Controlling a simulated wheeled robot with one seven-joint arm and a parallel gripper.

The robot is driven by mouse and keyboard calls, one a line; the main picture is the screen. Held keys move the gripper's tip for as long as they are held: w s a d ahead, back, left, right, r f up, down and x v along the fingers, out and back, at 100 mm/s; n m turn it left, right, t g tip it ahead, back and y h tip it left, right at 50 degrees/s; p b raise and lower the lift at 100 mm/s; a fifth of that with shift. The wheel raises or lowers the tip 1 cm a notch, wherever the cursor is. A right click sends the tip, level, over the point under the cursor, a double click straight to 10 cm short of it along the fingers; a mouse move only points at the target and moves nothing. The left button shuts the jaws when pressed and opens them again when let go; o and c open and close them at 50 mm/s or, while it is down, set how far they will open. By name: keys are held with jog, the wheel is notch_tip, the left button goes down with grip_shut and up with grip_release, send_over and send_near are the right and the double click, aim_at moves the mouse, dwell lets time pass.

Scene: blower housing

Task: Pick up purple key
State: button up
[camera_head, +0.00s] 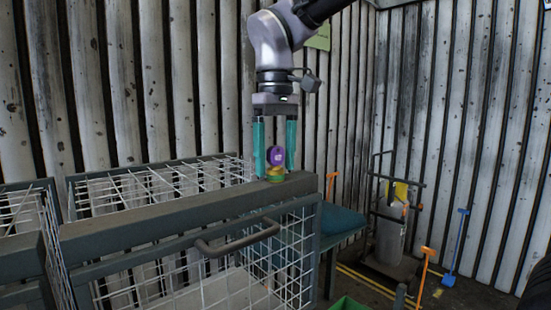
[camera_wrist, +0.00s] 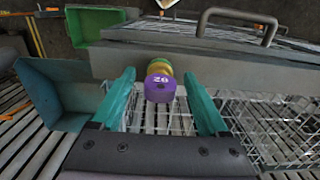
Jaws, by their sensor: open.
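The purple key (camera_head: 276,156) is a small rounded piece standing above a yellow and green base (camera_head: 275,173) on the top beam of a wire-mesh cage. In the wrist view the purple key (camera_wrist: 160,88) shows a white number on its face, with the yellow-green part behind it. My gripper (camera_head: 275,172) points down with its two teal fingers on either side of the key. In the wrist view my gripper (camera_wrist: 163,78) is open, with the key between the fingers and a visible gap on each side. Whether the key lies fully within finger depth is unclear.
The wire-mesh cage (camera_head: 150,228) has a grey frame and a curved handle (camera_head: 237,238) on its front. A teal bin (camera_wrist: 55,88) lies at left in the wrist view. A hand cart (camera_head: 390,225) and shovels, one blue (camera_head: 456,245), stand by the corrugated wall.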

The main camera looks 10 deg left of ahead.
grip_shut()
jog(key=shift+r, duration=0.1)
